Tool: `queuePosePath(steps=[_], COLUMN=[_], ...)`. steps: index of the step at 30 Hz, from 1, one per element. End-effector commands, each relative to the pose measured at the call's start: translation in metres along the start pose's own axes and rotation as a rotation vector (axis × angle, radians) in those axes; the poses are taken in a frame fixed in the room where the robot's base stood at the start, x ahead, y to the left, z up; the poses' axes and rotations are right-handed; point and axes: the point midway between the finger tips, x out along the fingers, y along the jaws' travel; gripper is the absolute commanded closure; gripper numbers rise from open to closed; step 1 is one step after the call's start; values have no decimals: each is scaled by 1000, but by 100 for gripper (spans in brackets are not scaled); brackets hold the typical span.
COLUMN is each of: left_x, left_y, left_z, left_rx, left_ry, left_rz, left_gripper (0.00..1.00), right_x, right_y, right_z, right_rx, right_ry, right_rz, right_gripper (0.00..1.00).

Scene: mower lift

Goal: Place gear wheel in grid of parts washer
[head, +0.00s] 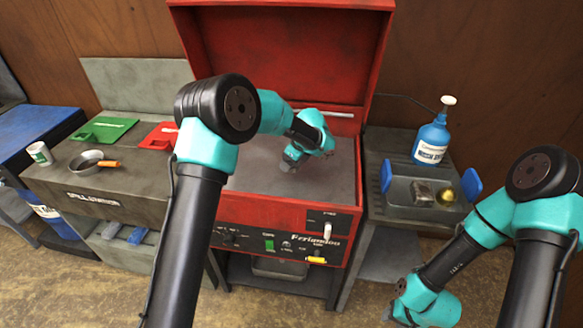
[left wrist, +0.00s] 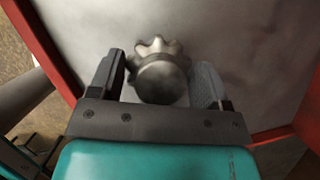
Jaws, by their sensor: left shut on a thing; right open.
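The gear wheel (left wrist: 160,72) is a grey metal part with rounded teeth and a hub. In the left wrist view it sits between the two fingers of my left gripper (left wrist: 165,88), which is shut on it. In the head view my left gripper (head: 291,160) is low over the grey inside of the red parts washer (head: 262,212), whose lid stands open. I cannot make out the gear wheel there, nor tell if it touches the surface below. My right gripper (head: 391,313) is open, low at the bottom right, clear of the washer.
Right of the washer, a side table holds a blue pump bottle (head: 432,140) and a grey tray (head: 402,199) with blue handles, a metal block and a brass-coloured part. The left bench holds a green tray (head: 103,130), a red tray (head: 160,136), a pan (head: 88,160) and a can (head: 40,153).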

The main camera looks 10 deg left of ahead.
Motion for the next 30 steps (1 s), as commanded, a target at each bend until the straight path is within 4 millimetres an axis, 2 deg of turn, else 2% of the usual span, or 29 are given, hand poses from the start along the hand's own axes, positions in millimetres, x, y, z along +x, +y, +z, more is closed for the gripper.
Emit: queuePosePath(steps=[2, 6, 10, 23, 24, 30], left_x=[2, 21, 32, 37, 37, 37], left_y=[-5, -4, -4, -4, -4, -4], left_z=[3, -6, -10, -12, -12, -12], left_rx=[-3, 0, 1, -1, -1, -1], left_ry=[0, 0, 0, 0, 0, 0], left_rz=[-1, 3, 0, 0, 1, 1], left_gripper=[63, 63, 63, 63, 26, 7], right_x=[0, 0, 0, 0, 0, 0], right_y=[0, 0, 0, 0, 0, 0], right_z=[0, 0, 0, 0, 0, 0], right_rx=[0, 0, 0, 0, 0, 0], right_ry=[0, 0, 0, 0, 0, 0], right_rz=[0, 0, 0, 0, 0, 0], right_gripper=[57, 57, 57, 57, 57, 57])
